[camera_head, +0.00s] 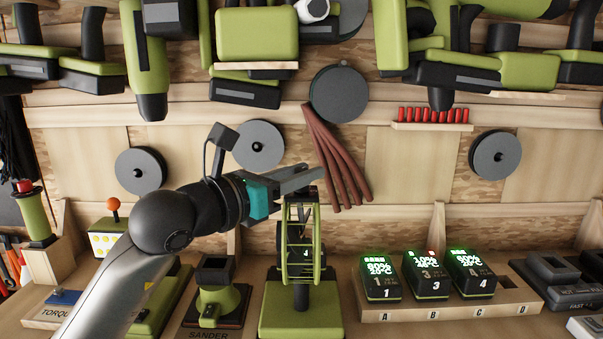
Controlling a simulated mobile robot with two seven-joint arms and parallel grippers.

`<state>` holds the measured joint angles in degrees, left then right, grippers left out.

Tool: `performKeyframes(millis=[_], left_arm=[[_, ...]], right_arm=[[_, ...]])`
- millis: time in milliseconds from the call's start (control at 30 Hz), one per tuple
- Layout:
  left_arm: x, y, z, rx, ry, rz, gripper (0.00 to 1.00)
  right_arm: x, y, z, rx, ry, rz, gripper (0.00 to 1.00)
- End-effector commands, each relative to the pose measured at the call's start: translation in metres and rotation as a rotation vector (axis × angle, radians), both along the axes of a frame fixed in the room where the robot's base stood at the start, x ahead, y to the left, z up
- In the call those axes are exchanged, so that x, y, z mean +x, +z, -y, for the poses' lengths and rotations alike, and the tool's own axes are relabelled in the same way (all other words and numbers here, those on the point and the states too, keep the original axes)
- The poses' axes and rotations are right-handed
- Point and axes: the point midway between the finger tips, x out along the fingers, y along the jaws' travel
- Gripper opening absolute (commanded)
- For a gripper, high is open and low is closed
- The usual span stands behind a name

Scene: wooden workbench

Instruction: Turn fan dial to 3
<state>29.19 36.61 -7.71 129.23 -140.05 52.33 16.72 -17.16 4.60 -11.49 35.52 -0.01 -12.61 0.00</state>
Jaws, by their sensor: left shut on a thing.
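The green fan (302,305) stands upright on the workbench on a square green base, with its round cage (289,240) turned nearly edge-on. My left gripper (313,179) reaches in from the left, with its grey fingers right above the top of the fan. The fingers are shut on the fan dial, a small dark part at the top of the fan. The fingers largely hide the dial, and I cannot read its setting. My right gripper is not in view.
A wooden rack (460,308) with several lit battery packs stands to the right of the fan. A sander (217,295) is close on the left. An orange-knobbed joystick box (107,232) is farther left. Green power tools hang above, and brown-red strips (338,165) hang behind the gripper.

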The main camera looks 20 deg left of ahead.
Motion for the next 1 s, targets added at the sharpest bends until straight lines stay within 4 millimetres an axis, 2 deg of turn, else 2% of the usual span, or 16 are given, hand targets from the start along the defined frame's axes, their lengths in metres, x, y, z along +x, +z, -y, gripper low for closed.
performKeyframes(millis=[533, 1000], left_arm=[[0.0, -0.002, -0.001, 0.001, -0.048, -0.003, 0.0], [0.001, -0.002, -0.002, -0.001, -0.299, 0.0, 0.0]], right_arm=[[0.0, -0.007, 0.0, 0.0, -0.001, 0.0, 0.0], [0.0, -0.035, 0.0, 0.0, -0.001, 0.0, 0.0]])
